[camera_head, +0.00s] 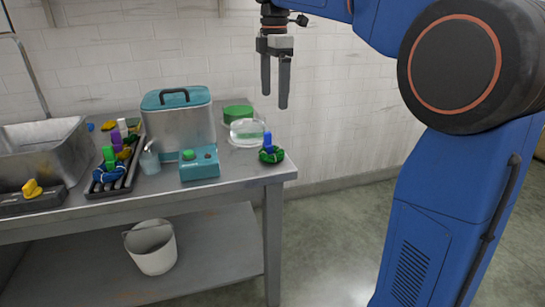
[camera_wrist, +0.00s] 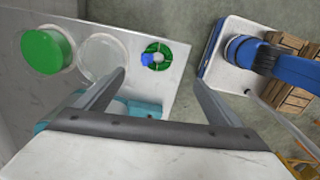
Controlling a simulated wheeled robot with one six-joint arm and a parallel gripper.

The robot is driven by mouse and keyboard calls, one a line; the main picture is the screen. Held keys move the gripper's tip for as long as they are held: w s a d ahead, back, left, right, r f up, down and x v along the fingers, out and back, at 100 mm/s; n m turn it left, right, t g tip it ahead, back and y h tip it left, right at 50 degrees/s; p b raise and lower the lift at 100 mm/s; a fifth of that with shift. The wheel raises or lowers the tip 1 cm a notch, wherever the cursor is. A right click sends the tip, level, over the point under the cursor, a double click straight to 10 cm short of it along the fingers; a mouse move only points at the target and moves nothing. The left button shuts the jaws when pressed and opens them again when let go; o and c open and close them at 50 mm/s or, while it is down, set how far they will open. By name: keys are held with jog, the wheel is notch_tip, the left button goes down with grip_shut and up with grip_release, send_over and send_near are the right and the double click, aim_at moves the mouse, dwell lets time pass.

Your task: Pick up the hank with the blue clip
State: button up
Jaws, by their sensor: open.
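The hank with the blue clip is a small green ring-shaped hank (camera_head: 271,156) near the table's right front corner, with the blue clip (camera_head: 267,140) standing up from it. In the wrist view the green hank (camera_wrist: 157,55) lies on the table near its edge, with the blue clip (camera_wrist: 148,58) on its left side. My gripper (camera_head: 283,107) points down, open and empty, above the height of the hank and apart from it. In the wrist view my gripper's two fingers (camera_wrist: 157,80) are spread wide, and the hank shows beyond them, between the tips.
Left of the hank stand a teal box with a knob (camera_head: 199,163) and a teal-lidded metal container (camera_head: 178,125). Behind are a clear round dish (camera_head: 246,132) and a green round tub (camera_head: 237,113). A dark rack (camera_head: 121,184) holds other clipped hanks. A white bucket (camera_head: 150,249) sits below.

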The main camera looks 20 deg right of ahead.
send_over(271, 150)
jog(key=f, duration=1.2)
jog(key=shift+s+d, duration=0.15)
jog(key=shift+d, duration=0.05)
jog(key=shift+w+a+f, duration=0.1)
jog(key=shift+f, duration=1.25)
jog(key=shift+w+a+f, duration=0.1)
jog(key=shift+f, duration=1.2)
jog(key=shift+c, duration=0.6)
jog(key=c, duration=1)
